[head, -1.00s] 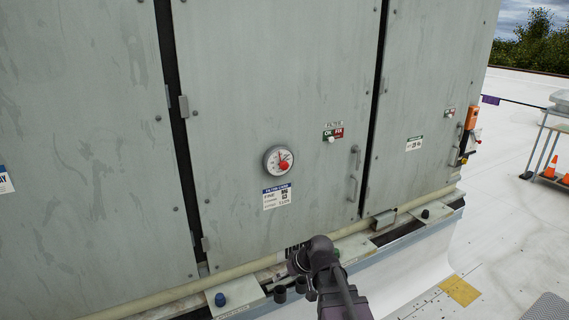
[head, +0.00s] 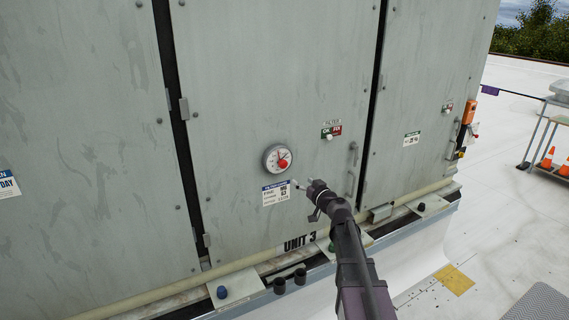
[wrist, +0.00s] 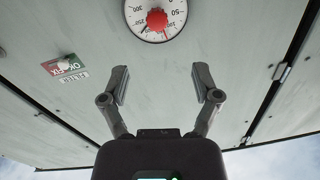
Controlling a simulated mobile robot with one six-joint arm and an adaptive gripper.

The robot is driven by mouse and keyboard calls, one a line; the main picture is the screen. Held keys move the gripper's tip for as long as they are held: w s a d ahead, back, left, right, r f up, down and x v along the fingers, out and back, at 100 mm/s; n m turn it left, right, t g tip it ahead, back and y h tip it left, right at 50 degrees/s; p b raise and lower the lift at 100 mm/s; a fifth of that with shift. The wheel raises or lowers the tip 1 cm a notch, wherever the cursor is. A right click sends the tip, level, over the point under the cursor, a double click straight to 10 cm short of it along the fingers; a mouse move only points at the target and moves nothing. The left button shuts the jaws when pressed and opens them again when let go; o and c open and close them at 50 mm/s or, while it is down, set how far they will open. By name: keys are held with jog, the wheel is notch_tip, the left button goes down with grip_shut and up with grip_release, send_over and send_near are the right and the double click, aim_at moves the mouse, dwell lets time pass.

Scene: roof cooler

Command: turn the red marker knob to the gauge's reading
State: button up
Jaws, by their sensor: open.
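The round white gauge (head: 270,155) with a grey rim is mounted on the middle grey door. Its red marker knob (head: 282,162) sits on the dial face, right of centre in the head view. In the wrist view the dial (wrist: 142,29) is at the top edge, partly cut off, with the red knob (wrist: 157,19) on it. Its numbers appear upside down, and the needle's exact reading is too small to tell. My gripper (head: 304,184) is in front of the door, below and right of the gauge. In the wrist view my gripper (wrist: 160,78) is open and empty, its fingers apart from the knob.
A green-and-red OK/FIX plate (head: 331,132) with a white knob is at the upper right. Door handles (head: 352,168) stick out at the right. A pipe (head: 250,268) runs along the unit's base.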

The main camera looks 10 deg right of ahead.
aim_at(284, 165)
jog(key=shift+w+d+r, duration=0.15)
jog(key=shift+d, duration=0.05)
dwell(0.3)
jog(key=x, duration=1.3)
jog(key=shift+w+a, duration=0.1)
jog(key=shift+w, duration=0.3)
jog(key=shift+r, duration=0.1)
grip_shut()
